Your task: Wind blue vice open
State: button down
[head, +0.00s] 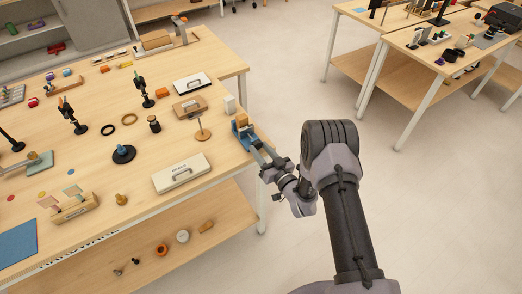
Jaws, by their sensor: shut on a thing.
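The blue vice (243,128) stands at the right edge of the near wooden table, in the head view. An orange-brown block shows at the top of its jaws. My gripper (268,165) is at the vice's near right end, just off the table edge, and is shut on the vice's handle end. The handle itself is mostly hidden by the fingers. How far apart the vice jaws stand is too small to tell.
The near table (215,185) holds a white case (181,173), a small wooden stand (202,133), a white block (229,104) and several other props close to the vice. A lower shelf (205,248) carries loose items. Open floor (430,200) lies to the right.

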jog(key=n+b, duration=0.3)
jog(key=n, duration=0.1)
jog(key=shift+f, duration=0.15)
jog(key=shift+n+b, duration=1.75)
jog(key=shift+n, duration=0.55)
jog(key=c, duration=0.9)
grip_release()
